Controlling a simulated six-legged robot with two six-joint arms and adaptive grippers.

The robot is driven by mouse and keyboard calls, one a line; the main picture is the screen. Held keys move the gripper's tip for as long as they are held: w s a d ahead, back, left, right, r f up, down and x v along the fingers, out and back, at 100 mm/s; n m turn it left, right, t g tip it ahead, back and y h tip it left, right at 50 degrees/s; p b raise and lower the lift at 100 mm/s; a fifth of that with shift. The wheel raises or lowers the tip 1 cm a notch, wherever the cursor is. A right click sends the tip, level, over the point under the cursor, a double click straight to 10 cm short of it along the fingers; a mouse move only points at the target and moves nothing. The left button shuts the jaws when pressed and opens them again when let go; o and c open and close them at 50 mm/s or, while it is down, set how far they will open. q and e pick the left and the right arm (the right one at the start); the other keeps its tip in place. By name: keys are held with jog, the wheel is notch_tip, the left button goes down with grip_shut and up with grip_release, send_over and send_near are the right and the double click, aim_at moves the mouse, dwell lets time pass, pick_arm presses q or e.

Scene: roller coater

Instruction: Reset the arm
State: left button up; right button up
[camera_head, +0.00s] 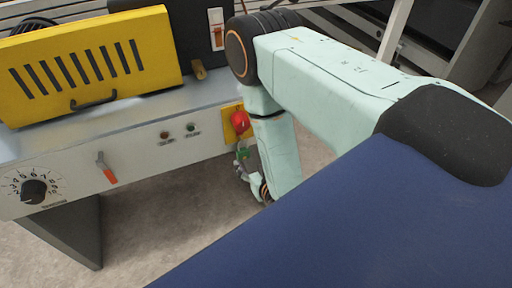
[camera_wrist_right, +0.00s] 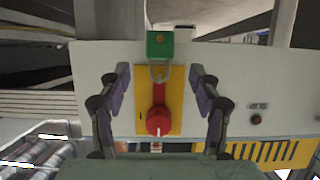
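My right arm (camera_head: 325,65) reaches in from the right and bends down beside the machine's front panel. My right gripper (camera_head: 246,176) is partly hidden by the arm in the head view. In the right wrist view my right gripper (camera_wrist_right: 160,78) is open, its two fingers wide apart. Between them, with gaps on both sides, show a red rotary switch (camera_wrist_right: 158,120) on a yellow plate (camera_wrist_right: 175,98) and a green padlock (camera_wrist_right: 160,43) with its shackle at the switch's handle. In the head view the red switch (camera_head: 239,120) sits at the panel's right end. My left gripper is out of view.
The machine's front panel (camera_head: 130,155) carries a black dial (camera_head: 33,191), a red-tipped lever (camera_head: 108,174) and small indicators. A yellow slotted cover (camera_head: 90,65) with a handle stands above it. Open floor (camera_head: 170,220) lies below the panel.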

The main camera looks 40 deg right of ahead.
jog(key=shift+v, duration=1.55)
jog(key=s+a+f+n+g+y+p, duration=0.1)
jog(key=s+a+f+g, duration=0.2)
jog(key=s, duration=0.4)
jog(key=s+a+f+g+y+p, duration=0.1)
jog(key=s+f+g, duration=0.35)
jog(key=s, duration=0.25)
jog(key=s+a+r+n+g+y+p, duration=0.1)
jog(key=s+a+r+g+p, duration=0.1)
jog(key=s+r+g+p, duration=0.3)
jog(key=s+r, duration=0.3)
jog(key=s, duration=0.1)
jog(key=shift+r+p, duration=0.3)
